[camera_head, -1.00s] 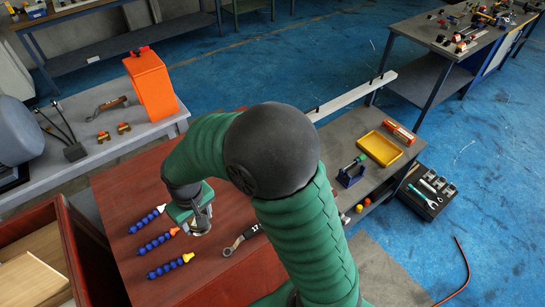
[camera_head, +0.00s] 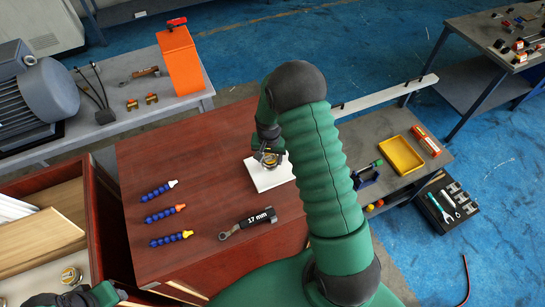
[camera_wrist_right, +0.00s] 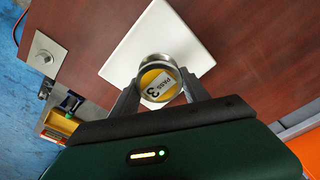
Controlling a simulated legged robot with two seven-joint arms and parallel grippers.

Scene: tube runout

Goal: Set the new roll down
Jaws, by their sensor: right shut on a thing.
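A silver roll with a yellow and white end label (camera_wrist_right: 158,80) is between the fingers of my right gripper (camera_wrist_right: 162,88), which is shut on it. In the head view the roll (camera_head: 269,159) shows at the end of my right arm, over a white square pad (camera_head: 262,181) on the red-brown bench (camera_head: 205,155). Whether the roll touches the pad is hard to tell. A similar roll (camera_head: 71,276) is in the open drawer at bottom left. My left gripper (camera_head: 62,298) is close below that roll, partly cut off; its jaws are unclear.
Several blue hoses (camera_head: 162,214) and a wrench marked 17 mm (camera_head: 248,222) lie on the bench. A yellow tray (camera_head: 400,155) sits on the grey bench at right. A motor (camera_head: 40,92) and an orange block (camera_head: 180,62) stand at the back left.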

